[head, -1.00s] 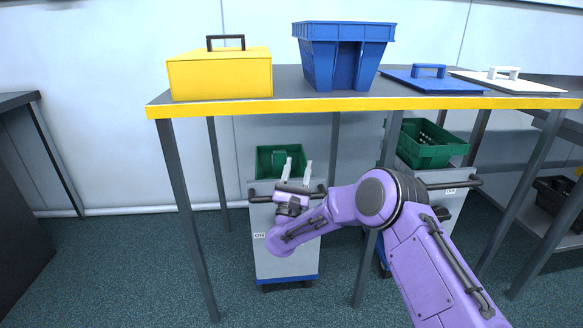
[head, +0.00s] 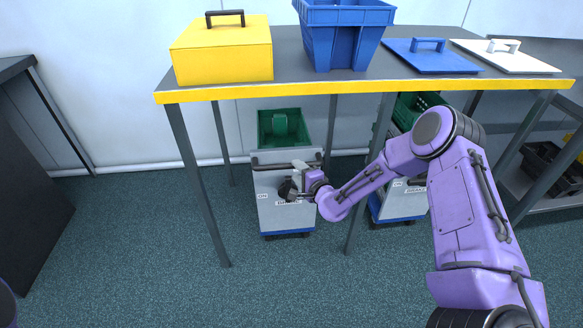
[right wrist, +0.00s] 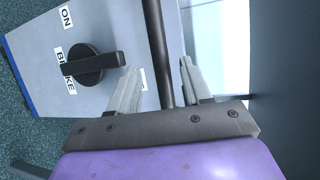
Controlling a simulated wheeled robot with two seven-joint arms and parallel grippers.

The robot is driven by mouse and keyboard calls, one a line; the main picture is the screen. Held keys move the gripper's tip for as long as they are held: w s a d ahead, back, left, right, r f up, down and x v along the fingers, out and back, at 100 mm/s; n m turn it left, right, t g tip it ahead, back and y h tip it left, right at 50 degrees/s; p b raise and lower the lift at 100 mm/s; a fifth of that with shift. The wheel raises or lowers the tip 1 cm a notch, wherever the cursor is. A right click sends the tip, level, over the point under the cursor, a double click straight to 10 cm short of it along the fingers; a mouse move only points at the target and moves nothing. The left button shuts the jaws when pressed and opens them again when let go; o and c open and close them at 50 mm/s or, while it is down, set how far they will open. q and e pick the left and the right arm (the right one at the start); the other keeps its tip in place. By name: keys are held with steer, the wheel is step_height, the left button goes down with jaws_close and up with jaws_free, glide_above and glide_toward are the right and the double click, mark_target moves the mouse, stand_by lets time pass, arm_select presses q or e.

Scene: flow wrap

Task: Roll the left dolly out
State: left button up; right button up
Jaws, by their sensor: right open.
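The left dolly (head: 285,217) is a grey cart with a blue base, standing under the table. A green crate (head: 281,124) sits on top of it, and a dark handle bar (head: 268,164) runs across its upper front. My right gripper (head: 299,171) is at this bar. In the right wrist view the open fingers (right wrist: 160,88) lie on either side of the bar (right wrist: 156,40). A black brake knob (right wrist: 92,62) is on the dolly's face beside the fingers, with an "ON" label and a partly covered "BRAKE" label. My left gripper is out of view.
The table (head: 340,87) has a yellow front edge and grey legs on both sides of the dolly. A second dolly (head: 402,203) stands to the right, partly behind my arm. A dark cabinet (head: 35,190) is at left. The floor in front is clear.

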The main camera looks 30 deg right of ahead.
mark_target(293, 167)
steer(key=w, duration=0.3)
steer(key=w+f, duration=0.1)
steer(key=w, duration=0.1)
steer(key=shift+b, duration=0.3)
steer(key=shift+r, duration=0.1)
steer(key=shift+c, duration=0.4)
jaws_close()
